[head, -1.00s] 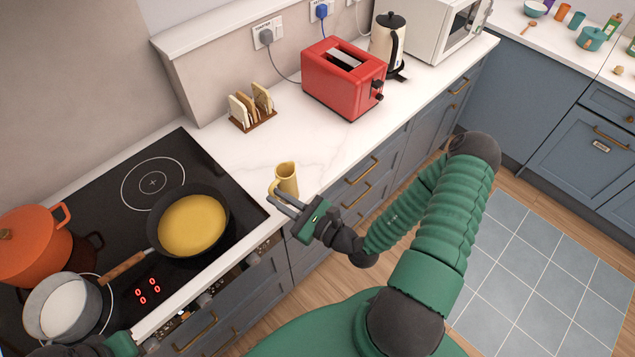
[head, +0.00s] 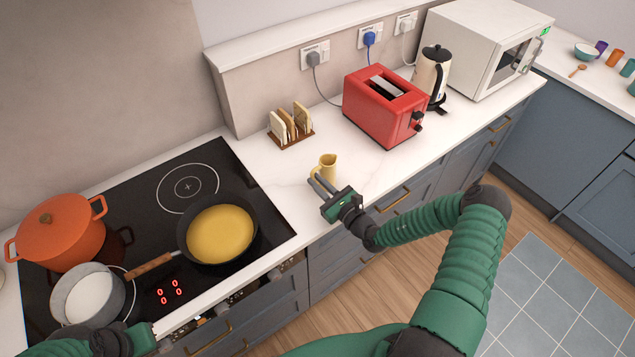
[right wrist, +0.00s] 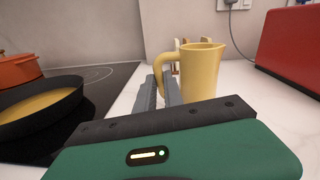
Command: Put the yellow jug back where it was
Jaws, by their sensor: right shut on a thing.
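The yellow jug (head: 327,165) is upright at the worktop, between the hob and the toaster. My right gripper (head: 316,181) is shut on the jug's handle. In the right wrist view the jug (right wrist: 204,76) stands right of the fingers (right wrist: 160,85), with its handle towards them. The gripper body hides the jug's base, so I cannot tell whether it touches the worktop (head: 285,185). My left gripper (head: 140,340) shows only in part at the bottom left, and its fingers are unclear.
A toast rack (head: 291,127) stands behind the jug, and a red toaster (head: 385,106) to its right. The hob (head: 150,235) on the left holds a frying pan (head: 220,234), an orange pot (head: 60,232) and a saucepan (head: 88,297). Bare worktop surrounds the jug.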

